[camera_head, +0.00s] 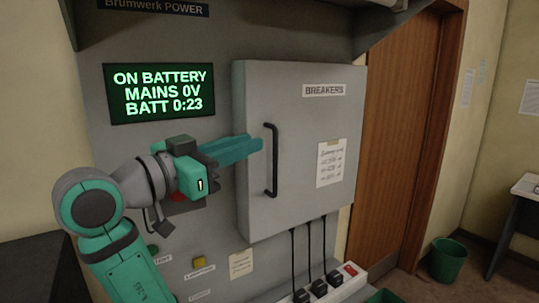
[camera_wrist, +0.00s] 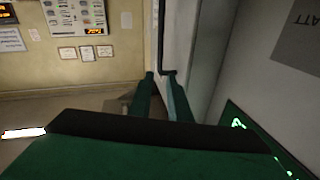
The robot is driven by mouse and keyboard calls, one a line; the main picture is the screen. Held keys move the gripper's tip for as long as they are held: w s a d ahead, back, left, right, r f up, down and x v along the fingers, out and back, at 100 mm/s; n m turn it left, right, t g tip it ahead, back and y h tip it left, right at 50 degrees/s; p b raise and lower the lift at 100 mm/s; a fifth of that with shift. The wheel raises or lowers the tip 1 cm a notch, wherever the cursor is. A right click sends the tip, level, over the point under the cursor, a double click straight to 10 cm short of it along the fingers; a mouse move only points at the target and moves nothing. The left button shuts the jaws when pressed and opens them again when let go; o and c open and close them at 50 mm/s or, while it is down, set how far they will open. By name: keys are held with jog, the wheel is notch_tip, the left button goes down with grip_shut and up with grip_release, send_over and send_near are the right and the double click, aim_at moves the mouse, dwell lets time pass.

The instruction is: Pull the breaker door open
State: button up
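The grey breaker door (camera_head: 308,110), labelled BREAKERS, looks shut on its wall cabinet. Its dark vertical bar handle (camera_head: 272,160) is near the door's left edge. My gripper (camera_head: 260,143) points right, with its teal fingers just left of the handle and level with its upper half. In the wrist view the two fingertips (camera_wrist: 160,77) are apart with nothing gripped between them. The handle (camera_wrist: 162,40) shows just beyond them, its visible end near the gap. Whether a finger touches the handle or door, I cannot tell.
A green-lit screen (camera_head: 160,92) is on the panel left of the cabinet. Black cables run below the door to a power strip (camera_head: 335,285). A wooden door (camera_head: 400,130) stands to the right, with a green bin (camera_head: 447,260) beyond. A shelf overhangs above.

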notch_tip(320, 180, down, 4)
jog(key=a+n+g, duration=0.1)
jog(key=x, duration=0.9)
jog(key=shift+d, duration=0.35)
jog(key=shift+c, duration=0.7)
grip_shut()
